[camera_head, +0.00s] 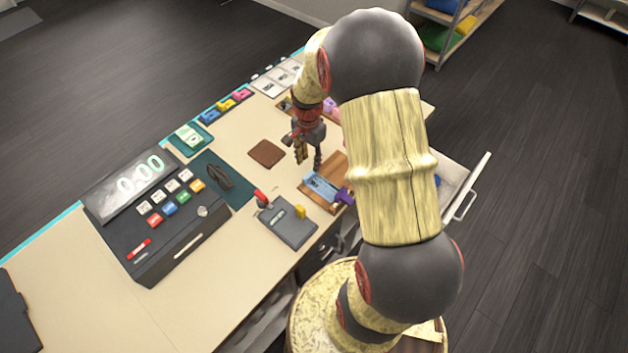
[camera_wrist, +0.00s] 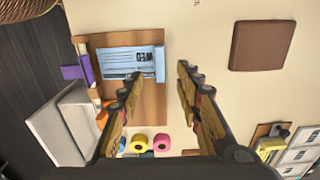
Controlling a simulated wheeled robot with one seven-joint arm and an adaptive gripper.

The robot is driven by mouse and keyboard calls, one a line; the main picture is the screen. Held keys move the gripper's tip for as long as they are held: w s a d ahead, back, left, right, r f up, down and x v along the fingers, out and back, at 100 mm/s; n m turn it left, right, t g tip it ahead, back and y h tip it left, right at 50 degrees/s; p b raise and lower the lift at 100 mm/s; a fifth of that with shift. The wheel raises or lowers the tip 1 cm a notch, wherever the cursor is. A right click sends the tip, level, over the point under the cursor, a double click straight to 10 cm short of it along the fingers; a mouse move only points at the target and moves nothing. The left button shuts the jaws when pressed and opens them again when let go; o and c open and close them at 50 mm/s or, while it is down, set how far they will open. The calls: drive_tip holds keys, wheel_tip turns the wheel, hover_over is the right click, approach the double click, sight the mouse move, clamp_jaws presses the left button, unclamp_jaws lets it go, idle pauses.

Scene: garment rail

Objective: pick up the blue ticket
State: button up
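The blue ticket (camera_head: 321,186) is a flat light-blue card on a brown wooden tray (camera_head: 311,195). In the wrist view the blue ticket (camera_wrist: 128,64) shows dark printed lettering and lies on the wooden tray (camera_wrist: 153,105). My gripper (camera_head: 308,158) is above the table, just behind the tray in the head view. In the wrist view my gripper (camera_wrist: 162,72) has its two fingers spread apart with nothing between them. The left fingertip appears near the ticket's lower right edge; the height gap cannot be told.
A purple piece (camera_wrist: 86,70) sits at the tray's end. A brown square pad (camera_head: 267,153) lies nearby. A dark box (camera_head: 287,228) with red and yellow parts and a till (camera_head: 128,238) stand left. An open drawer (camera_head: 452,180) juts out right. Yellow and pink rolls (camera_wrist: 150,143) lie below.

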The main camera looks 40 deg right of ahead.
sight(310, 174)
wheel_tip(310, 174, down, 7)
drive_tip(key=shift+d+f, duration=0.1)
drive_tip(key=shift+d, duration=0.05)
idle(0.4)
drive_tip(key=shift+c, duration=0.5)
drive_tip(key=c, duration=0.7)
drive_tip(key=shift+c, duration=0.2)
